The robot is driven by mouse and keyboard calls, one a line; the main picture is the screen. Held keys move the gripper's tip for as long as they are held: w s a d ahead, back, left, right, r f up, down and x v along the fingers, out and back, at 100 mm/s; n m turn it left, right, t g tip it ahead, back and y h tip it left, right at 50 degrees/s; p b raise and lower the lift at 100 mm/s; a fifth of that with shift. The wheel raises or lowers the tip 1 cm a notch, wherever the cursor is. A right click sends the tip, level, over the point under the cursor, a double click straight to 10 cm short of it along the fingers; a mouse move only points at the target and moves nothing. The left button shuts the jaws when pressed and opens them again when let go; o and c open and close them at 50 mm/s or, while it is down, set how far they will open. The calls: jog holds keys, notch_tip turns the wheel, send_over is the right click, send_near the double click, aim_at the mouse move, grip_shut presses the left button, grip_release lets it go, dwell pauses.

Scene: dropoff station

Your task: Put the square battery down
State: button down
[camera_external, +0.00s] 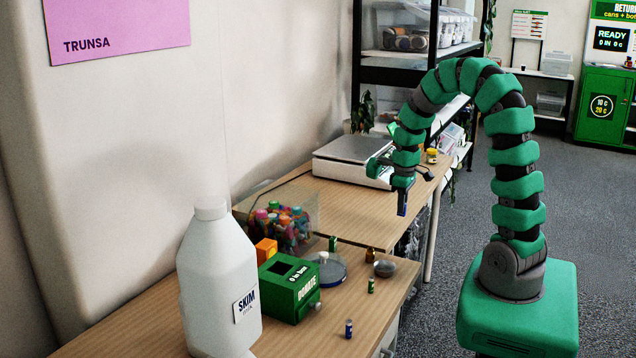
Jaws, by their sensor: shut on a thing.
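My green gripper (402,196) points down over the right edge of the wooden table (345,205), in front of the flat scale. It is shut on a small dark blue piece (402,209), which hangs below the fingertips, apart from the tabletop. I take this piece to be the square battery; it is too small to make out its shape or any label.
A green donation box (290,287), a white milk jug (215,285) and a clear bin of colourful caps (280,222) stand at the left. A scale (350,157) stands behind. The middle table is fairly clear.

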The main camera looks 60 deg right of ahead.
jog(key=w+d, duration=0.2)
jog(key=w, duration=0.2)
jog(key=w+d+f+b, duration=0.1)
jog(key=w+d, duration=0.2)
jog(key=w, duration=0.2)
jog(key=w+d+b, duration=0.1)
jog(key=w+d, duration=0.1)
jog(key=w, duration=0.3)
jog(key=shift+d+f, duration=0.25)
jog(key=shift+d, duration=0.15)
notch_tip(320, 180, down, 4)
jog(key=shift+s+r+b, duration=0.1)
jog(key=shift+r+b, duration=0.05)
jog(key=shift+b, duration=0.4)
jog(key=c, duration=1.4)
grip_release()
jog(key=shift+r, duration=0.1)
notch_tip(320, 180, up, 12)
jog(key=shift+p, duration=1.2)
